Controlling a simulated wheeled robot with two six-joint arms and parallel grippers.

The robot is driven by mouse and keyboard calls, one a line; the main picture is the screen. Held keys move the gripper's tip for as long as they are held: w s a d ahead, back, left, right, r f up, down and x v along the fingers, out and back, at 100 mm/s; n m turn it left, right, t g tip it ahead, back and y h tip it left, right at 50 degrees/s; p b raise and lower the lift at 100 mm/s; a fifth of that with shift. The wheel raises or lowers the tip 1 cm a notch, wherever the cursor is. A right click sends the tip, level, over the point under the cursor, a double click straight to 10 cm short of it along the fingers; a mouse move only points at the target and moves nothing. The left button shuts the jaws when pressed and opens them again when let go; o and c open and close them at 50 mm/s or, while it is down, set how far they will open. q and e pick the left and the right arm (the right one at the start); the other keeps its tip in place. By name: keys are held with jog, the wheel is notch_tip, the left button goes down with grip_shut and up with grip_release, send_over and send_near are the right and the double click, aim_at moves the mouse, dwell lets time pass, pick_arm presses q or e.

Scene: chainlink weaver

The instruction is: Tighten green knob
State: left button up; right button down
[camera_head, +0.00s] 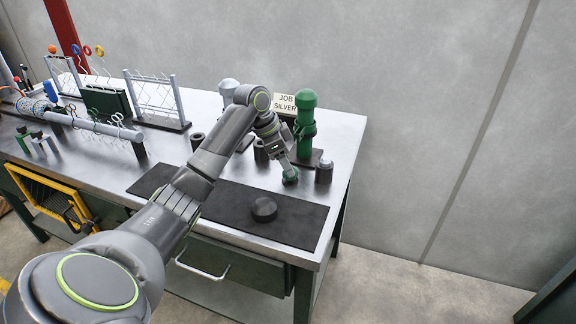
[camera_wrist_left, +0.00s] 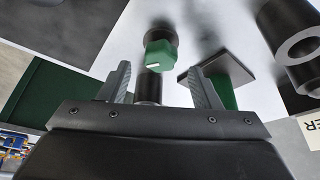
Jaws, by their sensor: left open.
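The green knob (camera_head: 290,177) is at the back edge of the dark mat, right below my left gripper (camera_head: 286,166). In the left wrist view the knob (camera_wrist_left: 158,56) is faceted with a short white mark, and a dark round collar shows behind it. It lies ahead of and between the two fingers of my left gripper (camera_wrist_left: 161,78), which are spread apart. I cannot tell whether a finger touches it. My right gripper is not in view.
A tall green cylinder (camera_head: 306,112) stands behind the knob by a JOB SILVER sign (camera_head: 285,103). A dark cylinder (camera_head: 324,172) stands to the right. A black disc (camera_head: 264,209) lies on the mat (camera_head: 225,205). Wire racks (camera_head: 155,97) stand at the back left.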

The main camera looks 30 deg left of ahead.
pick_arm(q)
jog(key=shift+x, duration=1.2)
jog(key=c, duration=1)
jog(key=shift+a+r+m+g+p, duration=0.1)
jog(key=shift+r+m+g+p, duration=0.2)
jog(key=shift+m+p, duration=0.8)
jog(key=shift+p, duration=0.05)
jog(key=shift+w+f+m+g+h+p, duration=0.15)
jog(key=shift+m+g+h+p, duration=0.3)
jog(key=shift+m, duration=0.85)
jog(key=o, duration=1)
jog(key=shift+f, duration=0.1)
